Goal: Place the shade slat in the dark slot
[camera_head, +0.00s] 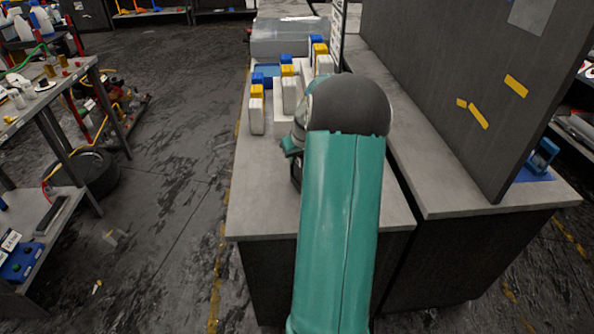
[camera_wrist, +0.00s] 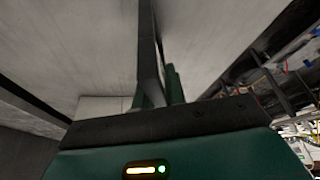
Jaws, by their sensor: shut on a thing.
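In the wrist view my gripper (camera_wrist: 160,88) has green fingers closed on a thin dark strip, the shade slat (camera_wrist: 148,45). The slat stretches away from the fingers toward the top of the picture, against a pale grey surface. In the head view my own arm covers the middle of the bench, and I cannot make out the gripper's fingers or the slat there. I cannot pick out the dark slot with certainty in either view.
A grey bench (camera_head: 262,190) carries several white bottles (camera_head: 256,116) with yellow and blue caps, and a grey box (camera_head: 290,38) at the back. A tall dark panel (camera_head: 440,90) with yellow tape stands at right. A cluttered table (camera_head: 50,85) is at left, with open floor between.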

